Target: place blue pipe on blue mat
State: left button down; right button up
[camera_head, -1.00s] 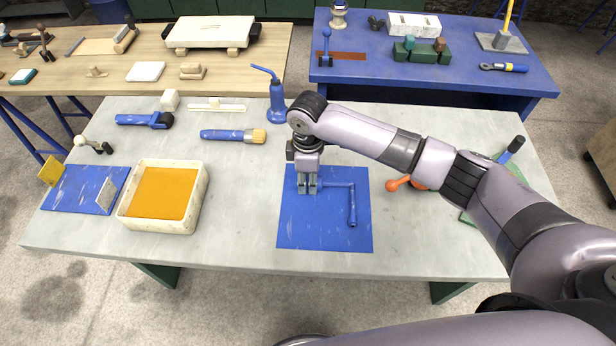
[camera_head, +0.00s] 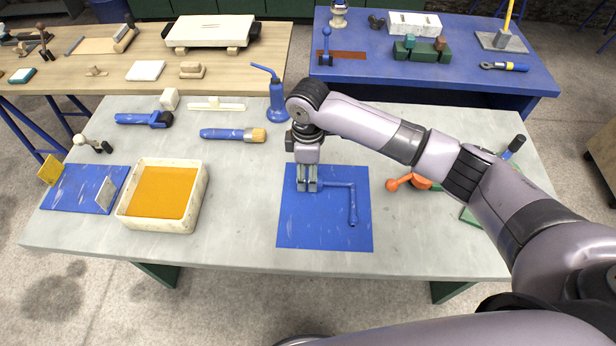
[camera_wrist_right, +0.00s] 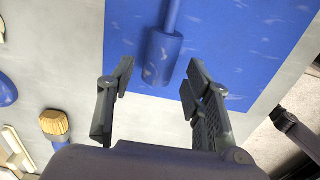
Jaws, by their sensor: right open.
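The blue pipe (camera_head: 353,205), bent like an L, lies on the square blue mat (camera_head: 325,236). Its thick end is near my right gripper (camera_head: 307,187). In the right wrist view the pipe's thick end (camera_wrist_right: 161,58) lies on the mat (camera_wrist_right: 245,45), just beyond the gap between my right fingertips (camera_wrist_right: 157,82). The right fingers are open, apart from each other, with nothing held between them. My left gripper is not in view.
A white tray (camera_head: 128,212) with an orange bottom stands left of the mat. A blue brush (camera_head: 228,134) and a blue oil can (camera_head: 278,102) lie and stand behind. An orange-handled tool (camera_head: 409,182) is to the right. Bare table lies between tray and mat.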

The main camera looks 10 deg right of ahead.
notch_tip(320, 180, up, 10)
jog(key=b, duration=0.1)
jog(key=shift+f, duration=0.25)
dwell(0.4)
